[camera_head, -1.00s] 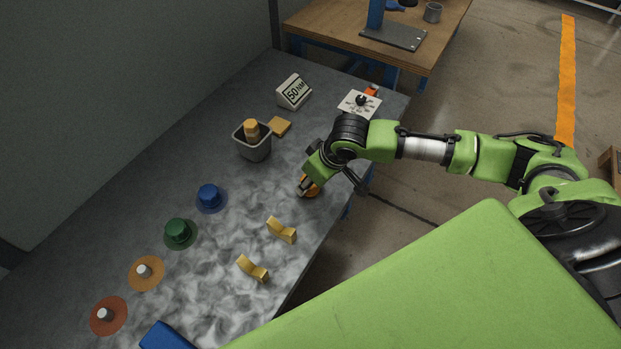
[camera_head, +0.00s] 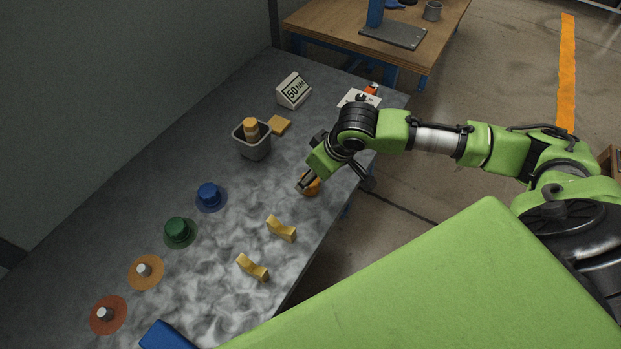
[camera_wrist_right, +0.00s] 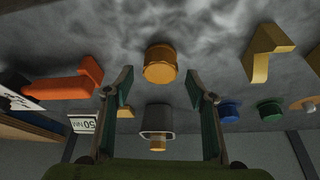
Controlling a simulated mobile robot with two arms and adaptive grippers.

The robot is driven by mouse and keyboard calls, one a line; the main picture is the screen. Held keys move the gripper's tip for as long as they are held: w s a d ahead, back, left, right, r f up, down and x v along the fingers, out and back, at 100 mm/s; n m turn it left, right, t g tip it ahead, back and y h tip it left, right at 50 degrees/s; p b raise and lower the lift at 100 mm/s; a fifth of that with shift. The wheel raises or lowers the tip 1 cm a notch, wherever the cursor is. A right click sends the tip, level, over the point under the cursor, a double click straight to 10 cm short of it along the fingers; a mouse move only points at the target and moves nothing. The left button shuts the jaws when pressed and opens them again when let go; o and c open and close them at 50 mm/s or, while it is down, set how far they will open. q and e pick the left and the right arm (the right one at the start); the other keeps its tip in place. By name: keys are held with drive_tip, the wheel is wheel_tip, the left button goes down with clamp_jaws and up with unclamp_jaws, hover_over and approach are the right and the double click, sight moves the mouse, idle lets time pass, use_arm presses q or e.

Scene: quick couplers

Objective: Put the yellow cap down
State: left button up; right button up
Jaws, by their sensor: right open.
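The yellow cap (camera_head: 312,186), orange-yellow and round, sits on the grey table near its right edge. In the right wrist view the cap (camera_wrist_right: 160,66) shows between and just beyond the two fingertips, with a gap to each finger. My right gripper (camera_head: 306,181) is open and empty, close above the cap, and partly hides it in the head view. Blue (camera_head: 209,196) and green (camera_head: 178,231) caps sit on matching discs. An orange disc (camera_head: 153,281) and a red disc (camera_head: 116,325) each show a bare metal stub. My left gripper is not in view.
Two yellow angled blocks (camera_head: 281,229) (camera_head: 252,267) lie in front of the cap. A grey bin (camera_head: 255,151) with a yellow-orange piece in it, a yellow pad (camera_head: 280,125) and a 50 NM sign (camera_head: 293,91) stand farther back. A blue object (camera_head: 168,337) lies at the bottom.

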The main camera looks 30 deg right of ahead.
drive_tip(key=v, duration=0.9)
drive_tip(key=shift+f, duration=0.1)
